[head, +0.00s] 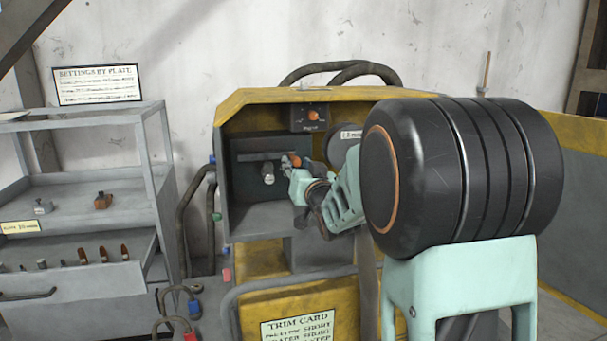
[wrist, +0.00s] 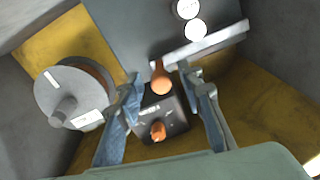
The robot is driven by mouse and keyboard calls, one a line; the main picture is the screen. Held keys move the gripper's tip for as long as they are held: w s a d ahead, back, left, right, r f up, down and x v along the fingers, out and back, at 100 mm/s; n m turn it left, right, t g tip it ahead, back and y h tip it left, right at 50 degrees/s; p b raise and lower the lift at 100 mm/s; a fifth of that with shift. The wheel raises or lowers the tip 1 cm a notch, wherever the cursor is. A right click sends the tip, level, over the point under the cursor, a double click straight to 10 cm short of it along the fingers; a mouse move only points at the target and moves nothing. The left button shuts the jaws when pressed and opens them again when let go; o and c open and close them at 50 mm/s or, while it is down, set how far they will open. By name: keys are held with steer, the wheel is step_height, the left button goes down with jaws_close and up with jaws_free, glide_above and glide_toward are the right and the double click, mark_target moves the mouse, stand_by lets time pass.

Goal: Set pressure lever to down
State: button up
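An orange lever handle (head: 292,160) shows in the head view inside the yellow machine's recess, at the right end of a dark horizontal bar (head: 258,156). In the wrist view the orange handle (wrist: 160,80) lies between the fingertips, with a visible gap on each side. My gripper (head: 296,178) reaches into the recess from the right; in the wrist view its two fingers (wrist: 160,84) are apart and open around the handle. Contact with the handle is not visible. I cannot read a label that names this lever.
A round grey drum (wrist: 75,97) is beside the fingers. The recess walls are close around. A grey shelf cart (head: 90,190) stands left.

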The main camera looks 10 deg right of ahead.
steer(key=s, duration=1.1)
steer(key=shift+d+f, duration=0.15)
steer(key=shift+f, duration=0.05)
